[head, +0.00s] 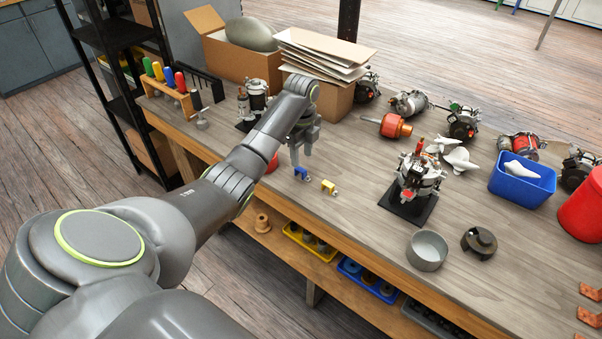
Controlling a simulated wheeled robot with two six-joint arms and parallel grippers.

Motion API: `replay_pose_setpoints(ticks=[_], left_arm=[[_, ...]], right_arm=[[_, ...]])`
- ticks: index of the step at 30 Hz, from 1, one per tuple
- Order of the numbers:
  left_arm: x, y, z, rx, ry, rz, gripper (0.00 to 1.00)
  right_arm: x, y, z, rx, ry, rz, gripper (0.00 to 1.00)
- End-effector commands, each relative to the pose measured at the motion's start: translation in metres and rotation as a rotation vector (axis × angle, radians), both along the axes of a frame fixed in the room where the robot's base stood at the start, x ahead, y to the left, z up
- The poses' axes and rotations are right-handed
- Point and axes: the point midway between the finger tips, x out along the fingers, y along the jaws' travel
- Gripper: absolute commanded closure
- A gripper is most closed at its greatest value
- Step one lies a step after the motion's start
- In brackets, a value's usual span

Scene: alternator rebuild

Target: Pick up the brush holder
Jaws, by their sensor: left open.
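A small blue part with a metal tab (302,174) lies on the workbench (350,225) near its front edge. A similar small yellow part (328,187) lies just to its right. Both look like brush holders; I cannot tell which one the task names. My left gripper (302,153) is open and points down just above and behind the blue part, apart from the yellow one. I cannot tell whether its fingers touch the blue part. A red round thing (272,163) is partly hidden behind my left arm. My right gripper is out of view.
An alternator on a black stand (417,180) stands right of the small parts, with a grey ring (427,250) in front. Cardboard boxes (240,55) and a screwdriver rack (170,90) are behind and left. A blue bin (522,180) stands right. The bench around the yellow part is clear.

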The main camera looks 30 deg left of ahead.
Motion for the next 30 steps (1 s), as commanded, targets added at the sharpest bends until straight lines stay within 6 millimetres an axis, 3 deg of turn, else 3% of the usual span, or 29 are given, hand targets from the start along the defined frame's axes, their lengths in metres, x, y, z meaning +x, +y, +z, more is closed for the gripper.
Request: replay_pose_setpoints(ticks=[9,19,28,30], left_arm=[[-0.001,0.0,-0.044,-0.001,0.003,0.0,0.58],[0.0,0.0,-0.052,0.001,0.001,0.0,0.58],[0.0,0.001,-0.051,0.001,0.001,0.0,0.97],[0.0,0.001,-0.051,0.001,0.001,0.0,1.0]], right_arm=[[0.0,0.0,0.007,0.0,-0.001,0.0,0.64],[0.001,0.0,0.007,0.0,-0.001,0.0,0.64],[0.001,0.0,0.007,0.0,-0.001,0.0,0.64],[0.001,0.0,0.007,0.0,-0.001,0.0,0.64]])
